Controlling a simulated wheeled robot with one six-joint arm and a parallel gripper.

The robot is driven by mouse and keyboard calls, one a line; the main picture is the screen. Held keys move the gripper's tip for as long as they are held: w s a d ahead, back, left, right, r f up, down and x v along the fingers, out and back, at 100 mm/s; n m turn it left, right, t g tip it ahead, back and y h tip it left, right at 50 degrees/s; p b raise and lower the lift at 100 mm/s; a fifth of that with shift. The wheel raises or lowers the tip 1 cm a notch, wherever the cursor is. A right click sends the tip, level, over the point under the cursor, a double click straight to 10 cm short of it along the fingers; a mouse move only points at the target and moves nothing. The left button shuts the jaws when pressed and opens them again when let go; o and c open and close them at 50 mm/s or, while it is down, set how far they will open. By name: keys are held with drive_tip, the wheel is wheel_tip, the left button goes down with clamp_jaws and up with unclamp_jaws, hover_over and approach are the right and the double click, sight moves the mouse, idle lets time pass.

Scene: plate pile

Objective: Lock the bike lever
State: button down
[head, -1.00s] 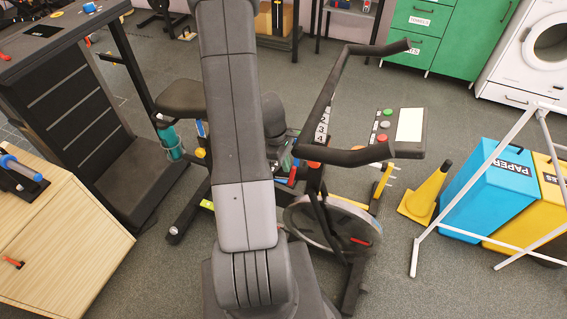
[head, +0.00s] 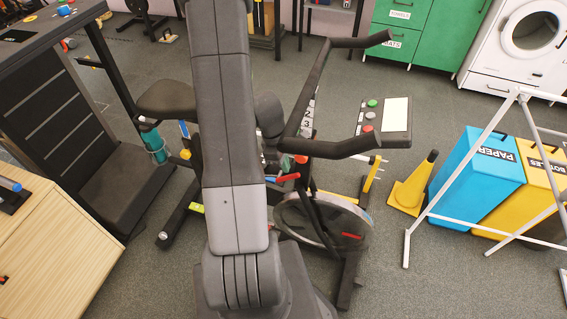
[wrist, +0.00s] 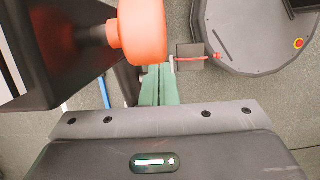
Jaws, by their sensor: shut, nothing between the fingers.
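The exercise bike (head: 340,149) stands upright in the middle of the head view, partly behind my arm. A red lever (head: 288,177) sticks out sideways from its frame, below an orange-red knob (head: 300,159). The knob is large at the top of the wrist view (wrist: 142,30).
A yellow cone (head: 413,187), a blue paper bin (head: 482,177) and a white frame (head: 446,181) stand on the right. Open floor lies between the bike and the cone.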

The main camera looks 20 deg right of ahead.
drive_tip(key=shift+r, duration=0.1)
drive_tip(key=v, duration=0.7)
drive_tip(key=shift+r+p, duration=0.15)
drive_tip(key=shift+p, duration=0.3)
drive_tip(key=b+x, duration=0.1)
drive_tip(key=x, duration=0.6)
drive_tip(key=shift+f, duration=0.3)
